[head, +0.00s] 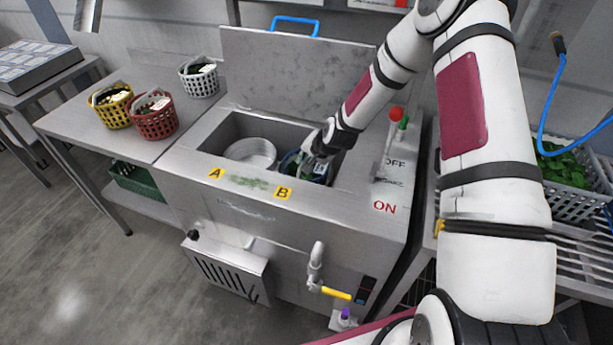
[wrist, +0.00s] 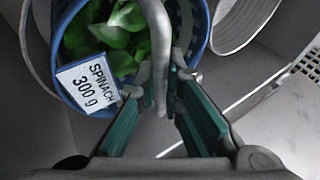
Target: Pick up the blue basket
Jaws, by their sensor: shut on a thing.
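The blue basket (head: 291,162) sits inside the sink basin at the B side, partly hidden by my gripper in the head view. In the wrist view the blue basket (wrist: 205,24) holds green leaves and a white label reading "SPINACH 300 g" (wrist: 88,84). A grey handle (wrist: 158,50) arches over it. My gripper (wrist: 165,92) is shut on this handle, with its teal-padded fingers on either side. My gripper also shows in the head view (head: 318,152), reaching down into the basin.
A white round container (head: 250,153) stands in the basin left of the blue basket. Yellow (head: 112,112), red (head: 153,122) and grey (head: 200,84) baskets stand on the left table. A red-knobbed lever (head: 392,125) rises at the basin's right.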

